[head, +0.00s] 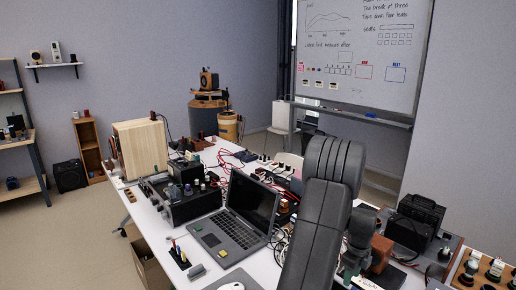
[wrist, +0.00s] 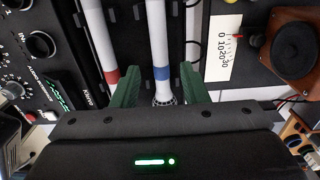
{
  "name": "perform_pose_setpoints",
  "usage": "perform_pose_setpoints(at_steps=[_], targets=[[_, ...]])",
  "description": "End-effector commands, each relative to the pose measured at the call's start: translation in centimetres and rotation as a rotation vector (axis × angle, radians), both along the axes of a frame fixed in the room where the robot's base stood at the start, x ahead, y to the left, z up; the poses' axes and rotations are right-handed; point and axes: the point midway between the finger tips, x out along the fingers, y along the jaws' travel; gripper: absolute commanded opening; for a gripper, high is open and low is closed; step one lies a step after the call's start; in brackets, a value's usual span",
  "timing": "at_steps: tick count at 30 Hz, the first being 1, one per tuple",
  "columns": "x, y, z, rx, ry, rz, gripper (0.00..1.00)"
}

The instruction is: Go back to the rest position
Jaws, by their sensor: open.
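My gripper (wrist: 158,70) shows in the wrist view with its two green fingers spread apart. A white rod with a blue band (wrist: 159,45) shows between the fingers in the picture; I cannot tell its distance from them. A second white rod with a red band (wrist: 97,38) lies left of the left finger. In the head view my dark grey arm rises over the right part of the workbench, and I cannot make out the gripper clearly there.
The white workbench (head: 150,228) is crowded. An open laptop (head: 240,215), a black instrument (head: 185,203) and a wooden box (head: 141,147) stand left of my arm. A black case (head: 414,222) stands to the right. A whiteboard (head: 362,50) is behind.

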Motion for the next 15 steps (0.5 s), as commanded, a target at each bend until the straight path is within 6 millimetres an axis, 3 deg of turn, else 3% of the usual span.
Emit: perform_pose_setpoints(at_steps=[1,9,10,15], targets=[[0.0,0.0,1.7,0.0,-0.001,0.0,0.4],[0.0,0.0,6.8,0.0,-0.001,0.001,0.4],[0.2,0.8,5.7,0.001,0.002,0.045,0.4],[1.1,3.2,4.9,0.001,0.002,0.238,0.4]])
